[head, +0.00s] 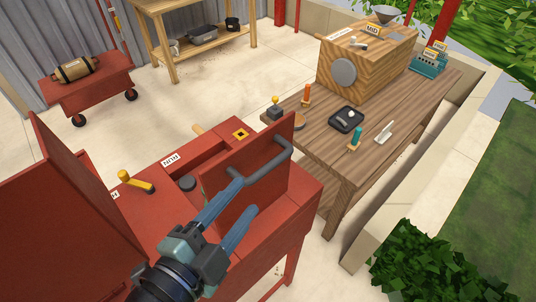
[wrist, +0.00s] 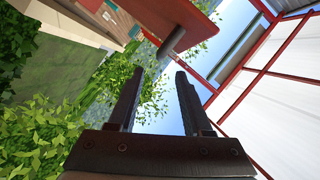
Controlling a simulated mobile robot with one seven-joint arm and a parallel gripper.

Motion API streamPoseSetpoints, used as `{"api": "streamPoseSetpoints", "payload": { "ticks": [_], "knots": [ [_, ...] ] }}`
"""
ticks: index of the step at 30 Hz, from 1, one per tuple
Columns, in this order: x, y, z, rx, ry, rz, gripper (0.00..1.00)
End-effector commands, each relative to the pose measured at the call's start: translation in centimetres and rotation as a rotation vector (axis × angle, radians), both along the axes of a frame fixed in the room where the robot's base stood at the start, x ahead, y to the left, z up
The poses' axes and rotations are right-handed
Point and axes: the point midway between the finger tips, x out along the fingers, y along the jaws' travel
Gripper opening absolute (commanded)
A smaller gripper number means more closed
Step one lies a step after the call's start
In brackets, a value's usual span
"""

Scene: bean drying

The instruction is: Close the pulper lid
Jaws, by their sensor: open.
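The red pulper (head: 255,230) fills the lower middle of the head view. A red lid panel (head: 225,155) with a bent grey handle (head: 268,168) stands raised and tilted on it. The handle's end and part of the lid also show at the top of the wrist view, as a grey bar (wrist: 173,42) and a red panel (wrist: 190,14). My gripper (head: 247,195) is open and empty, its fingers close to the handle's lower end. In the wrist view the handle end lies just beyond the open fingertips (wrist: 160,73). I cannot tell whether they touch.
Another large red panel (head: 55,205) stands upright at left. A yellow-knobbed lever (head: 137,181) sits on the machine's top. A wooden table (head: 395,155) with a wooden box (head: 360,75), a black scale (head: 346,120) and small tools is at right. Bare floor (head: 195,100) lies behind.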

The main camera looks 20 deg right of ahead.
Motion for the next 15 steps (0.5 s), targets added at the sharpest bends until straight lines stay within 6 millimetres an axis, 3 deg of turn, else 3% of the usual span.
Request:
{"api": "streamPoseSetpoints", "payload": {
  "ticks": [9, 15],
  "knots": [
    [4.1, -5.2, -0.9, -0.003, 0.004, -0.003, 0.50],
    [5.8, -7.1, -1.7, -0.002, 0.001, 0.000, 0.50]
  ]
}}
